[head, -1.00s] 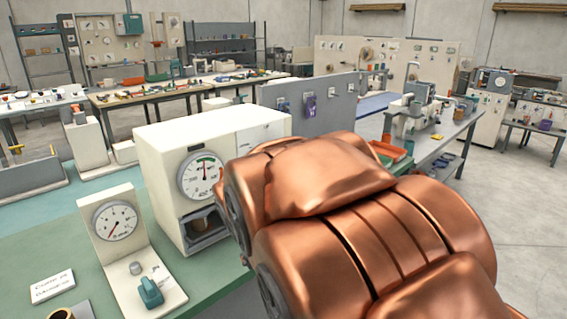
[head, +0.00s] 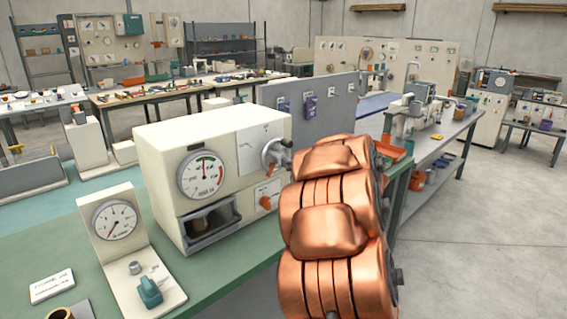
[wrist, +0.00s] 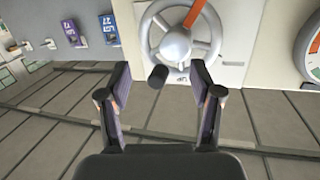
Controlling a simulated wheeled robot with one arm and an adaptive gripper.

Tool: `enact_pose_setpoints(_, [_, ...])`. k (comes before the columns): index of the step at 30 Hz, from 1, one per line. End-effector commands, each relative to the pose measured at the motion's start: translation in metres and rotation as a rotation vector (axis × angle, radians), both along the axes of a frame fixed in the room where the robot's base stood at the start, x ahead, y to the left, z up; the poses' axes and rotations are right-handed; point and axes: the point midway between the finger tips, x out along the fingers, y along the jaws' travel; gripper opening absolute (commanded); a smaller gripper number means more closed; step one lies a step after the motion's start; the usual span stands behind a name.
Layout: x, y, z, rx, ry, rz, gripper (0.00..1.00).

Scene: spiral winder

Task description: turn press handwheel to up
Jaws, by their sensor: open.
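The press (head: 222,150) is a cream box on the green bench, with a round dial on its front. Its grey handwheel (head: 270,152) is at the right of its front, partly behind my copper-coloured arm. In the wrist view the handwheel (wrist: 157,42) is at the top, with one orange spoke (wrist: 195,14). A dark knob (wrist: 157,76) on its rim appears between my fingertips. My gripper (wrist: 161,70) is open, its two fingers on either side of the knob in the picture. I cannot tell whether they touch it. The head view does not show the fingers.
An orange knob (head: 265,202) sits below the handwheel, and an open drawer (head: 210,222) below the dial. A smaller gauge stand (head: 120,240) is on the bench at left. A grey panel (head: 325,110) stands behind the press. The floor at right is clear.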

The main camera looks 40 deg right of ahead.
Motion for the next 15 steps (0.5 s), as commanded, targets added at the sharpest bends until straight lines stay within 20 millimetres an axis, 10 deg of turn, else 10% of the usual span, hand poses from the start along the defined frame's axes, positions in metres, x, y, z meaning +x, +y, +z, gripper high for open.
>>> enact_pose_setpoints(15, [-0.02, 0.007, -0.015, 0.148, -0.13, 0.227, 0.65])
